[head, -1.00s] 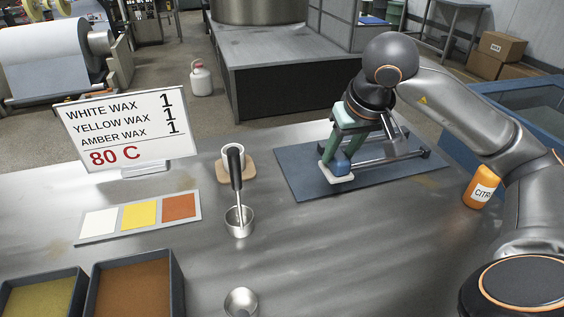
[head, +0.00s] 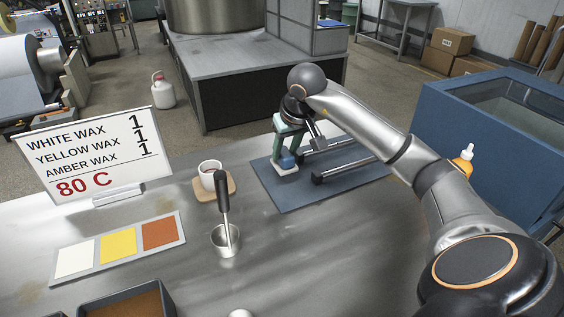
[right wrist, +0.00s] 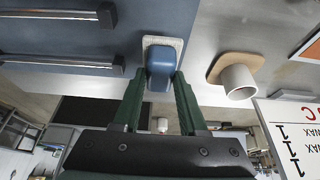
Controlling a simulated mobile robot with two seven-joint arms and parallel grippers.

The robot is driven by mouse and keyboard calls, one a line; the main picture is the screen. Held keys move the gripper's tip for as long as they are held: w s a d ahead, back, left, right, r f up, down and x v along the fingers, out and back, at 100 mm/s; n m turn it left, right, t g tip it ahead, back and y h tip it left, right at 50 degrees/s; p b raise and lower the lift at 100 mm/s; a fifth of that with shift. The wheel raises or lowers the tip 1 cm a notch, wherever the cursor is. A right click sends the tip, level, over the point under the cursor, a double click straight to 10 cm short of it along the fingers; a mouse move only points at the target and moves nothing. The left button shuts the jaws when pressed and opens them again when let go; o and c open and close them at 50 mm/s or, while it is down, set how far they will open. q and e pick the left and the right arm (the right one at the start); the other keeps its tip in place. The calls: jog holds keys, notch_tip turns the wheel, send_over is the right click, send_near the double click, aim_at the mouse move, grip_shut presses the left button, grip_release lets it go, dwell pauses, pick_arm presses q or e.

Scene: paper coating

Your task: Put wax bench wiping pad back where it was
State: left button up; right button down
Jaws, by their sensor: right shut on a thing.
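The wiping pad is a pale pad (head: 288,169) with a blue handle (head: 286,158). It is at the left part of the blue mat, left of the metal bars. My right gripper (head: 288,148), with green fingers, is shut on the blue handle from above. In the right wrist view the handle (right wrist: 160,68) sits between the two fingertips (right wrist: 158,76), with the pale pad (right wrist: 178,43) beyond it, near the mat's edge. I cannot tell whether the pad touches the mat. My left gripper is not in view.
Two metal bars (head: 345,170) lie on the blue mat (head: 305,199). A cup (head: 210,174) on a wooden coaster and a metal pot (head: 226,242) with a dark-handled tool stand left of it. The wax sign (head: 92,155) is at left.

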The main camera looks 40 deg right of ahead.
aim_at(282, 163)
jog(key=shift+w+d+f, duration=0.15)
jog(key=shift+w+f, duration=0.25)
jog(key=shift+f, duration=0.15)
jog(key=shift+w+d+f, duration=0.15)
jog(key=shift+w+f, duration=0.25)
jog(key=shift+f, duration=0.1)
jog(key=shift+w+d+f, duration=0.1)
jog(key=shift+w+f, duration=0.1)
jog(key=shift+f, duration=1.55)
jog(key=shift+f, duration=0.15)
jog(key=shift+c, duration=2.3)
grip_release()
